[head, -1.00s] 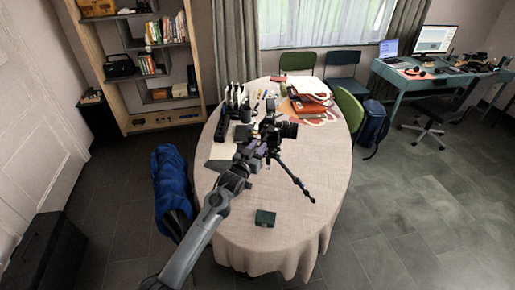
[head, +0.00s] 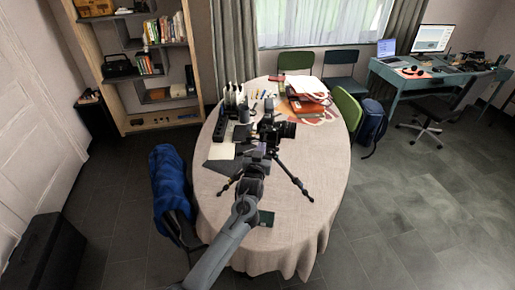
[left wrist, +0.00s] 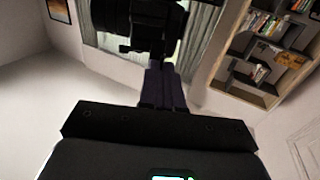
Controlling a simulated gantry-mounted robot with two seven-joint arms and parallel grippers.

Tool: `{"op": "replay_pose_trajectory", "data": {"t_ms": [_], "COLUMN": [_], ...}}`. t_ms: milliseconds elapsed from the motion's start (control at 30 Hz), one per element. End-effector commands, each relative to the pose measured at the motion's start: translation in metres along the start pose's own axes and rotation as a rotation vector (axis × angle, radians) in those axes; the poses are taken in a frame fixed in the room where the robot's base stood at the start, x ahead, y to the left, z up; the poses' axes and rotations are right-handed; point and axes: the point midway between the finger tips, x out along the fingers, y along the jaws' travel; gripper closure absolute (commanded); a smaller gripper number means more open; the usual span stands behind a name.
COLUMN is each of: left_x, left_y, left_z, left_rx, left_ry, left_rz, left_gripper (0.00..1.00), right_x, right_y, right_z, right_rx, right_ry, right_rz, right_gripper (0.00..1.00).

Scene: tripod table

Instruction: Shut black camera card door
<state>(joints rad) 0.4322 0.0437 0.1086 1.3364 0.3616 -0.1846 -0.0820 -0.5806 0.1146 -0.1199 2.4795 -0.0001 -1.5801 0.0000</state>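The black camera (head: 284,130) stands on a dark tripod (head: 292,181) on the oval table. It shows dark and cropped at the top of the left wrist view (left wrist: 145,22). Its card door cannot be made out in either view. My left gripper (head: 256,150) is close by the camera's near side and covers part of it. In the left wrist view its two purple fingers (left wrist: 162,88) are side by side with almost no gap, pointing at the camera. I see nothing held between them; whether they touch the camera is unclear. My right gripper is not in view.
The table (head: 300,225) has a pale cloth. A dark green box (head: 266,218) lies near its front, partly behind my left arm. A rack (head: 234,97) and red folders (head: 306,105) fill the back.

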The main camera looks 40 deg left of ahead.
Motion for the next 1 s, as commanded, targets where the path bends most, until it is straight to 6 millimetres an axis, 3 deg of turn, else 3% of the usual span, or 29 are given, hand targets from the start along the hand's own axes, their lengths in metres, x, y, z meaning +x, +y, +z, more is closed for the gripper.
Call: {"op": "replay_pose_trajectory", "data": {"t_ms": [467,767,967,1000], "left_x": [0.009,0.021,0.021,0.021], "left_y": [0.038,0.059,0.055,0.054], "left_z": [0.000,0.005,-0.001,-0.001], "left_rx": [-0.002,-0.003,0.000,0.000], "left_ry": [0.001,0.004,0.002,0.001], "left_rz": [-0.018,-0.019,-0.021,-0.022], "left_gripper": [1.00,1.00,0.70,0.70], "right_x": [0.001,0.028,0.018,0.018], "right_y": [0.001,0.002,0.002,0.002], "right_z": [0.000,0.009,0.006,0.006], "right_rx": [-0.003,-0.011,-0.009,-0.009], "right_ry": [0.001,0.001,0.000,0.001], "right_rz": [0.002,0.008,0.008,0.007], "right_gripper": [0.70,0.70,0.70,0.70]}}
